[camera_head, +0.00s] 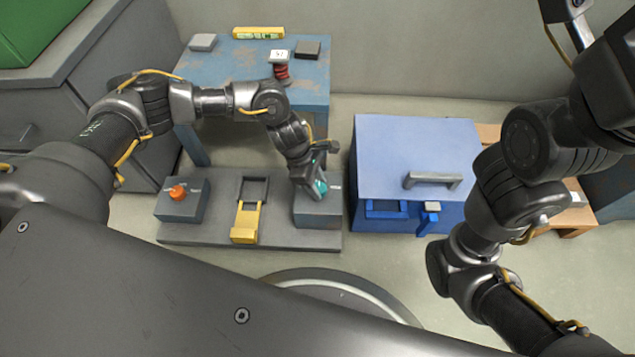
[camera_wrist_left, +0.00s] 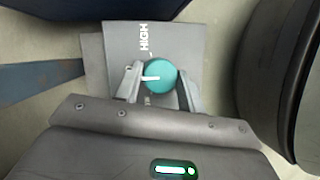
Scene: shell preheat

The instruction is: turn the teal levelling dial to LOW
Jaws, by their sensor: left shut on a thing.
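The teal levelling dial (camera_wrist_left: 162,77) sits on a grey box (camera_head: 318,212) at the right end of a grey floor panel (camera_head: 215,232). My left gripper (camera_wrist_left: 160,84) is shut on the dial, one finger on each side of it in the left wrist view. The dial's white pointer mark points left in that view, while the word HIGH (camera_wrist_left: 144,38) is printed above the dial. No LOW label shows. In the head view my left gripper (camera_head: 318,182) covers most of the dial. My right arm is at the right, but its gripper is not in view.
On the same panel are an orange knob (camera_head: 178,192) and a yellow slider (camera_head: 245,220). A blue box with a grey handle (camera_head: 432,181) stands close to the right of the panel. A blue table (camera_head: 225,68) bearing small items stands behind.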

